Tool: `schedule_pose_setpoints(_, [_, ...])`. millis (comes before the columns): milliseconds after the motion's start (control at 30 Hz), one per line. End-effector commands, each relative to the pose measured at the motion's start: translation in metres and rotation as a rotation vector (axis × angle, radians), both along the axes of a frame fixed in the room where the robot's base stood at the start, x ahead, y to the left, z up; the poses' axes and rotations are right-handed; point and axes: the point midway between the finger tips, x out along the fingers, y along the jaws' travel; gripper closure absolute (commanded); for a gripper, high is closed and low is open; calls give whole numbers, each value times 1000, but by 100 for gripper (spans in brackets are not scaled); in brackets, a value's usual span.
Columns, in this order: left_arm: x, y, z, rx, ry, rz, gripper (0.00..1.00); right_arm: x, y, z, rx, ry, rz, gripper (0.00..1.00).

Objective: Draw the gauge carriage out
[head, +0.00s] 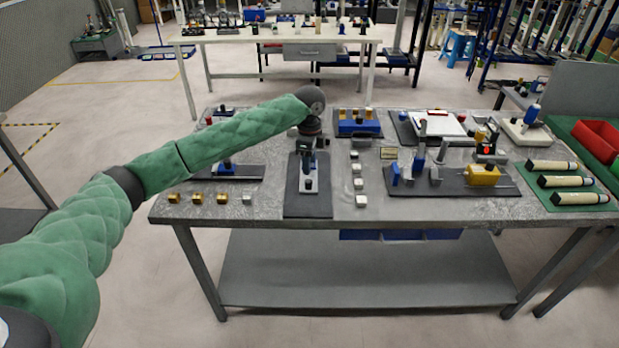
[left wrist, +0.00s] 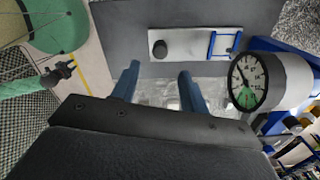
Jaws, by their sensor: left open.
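The gauge carriage is a pale plate (left wrist: 192,43) with a black knob (left wrist: 160,48) and a blue frame at one end. It lies on a dark base board (head: 293,207), and its near part shows in the head view (head: 309,185). A round dial gauge (left wrist: 248,82) with a white and green face stands beside my left fingers in the left wrist view. My left gripper (left wrist: 160,70) is open with nothing seen between its blue fingers. It is close to the knob, seemingly apart from it. In the head view it is above the board, partly hiding the carriage's far part. My right gripper is out of view.
Small brass and silver blocks (head: 197,198) lie left of the board, and pale blocks (head: 358,184) stand to its right. A dark fixture board (head: 454,183) with a yellow block is farther right. The grey floor in front of the bench is clear.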

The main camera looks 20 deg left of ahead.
Motion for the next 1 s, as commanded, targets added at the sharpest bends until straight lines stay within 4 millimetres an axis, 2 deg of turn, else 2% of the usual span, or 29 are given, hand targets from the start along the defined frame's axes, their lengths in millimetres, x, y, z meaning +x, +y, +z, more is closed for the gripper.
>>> schedule_pose_setpoints(433, [-1,0,-57,0,1,3,55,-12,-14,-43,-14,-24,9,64])
schedule_pose_setpoints(600, [0,0,-67,1,-1,2,55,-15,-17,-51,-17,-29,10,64])
schedule_pose_setpoints(867, [0,0,-69,1,-1,3,55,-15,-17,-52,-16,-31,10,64])
schedule_pose_setpoints(1000, [0,0,-69,1,-1,3,79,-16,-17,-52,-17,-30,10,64])
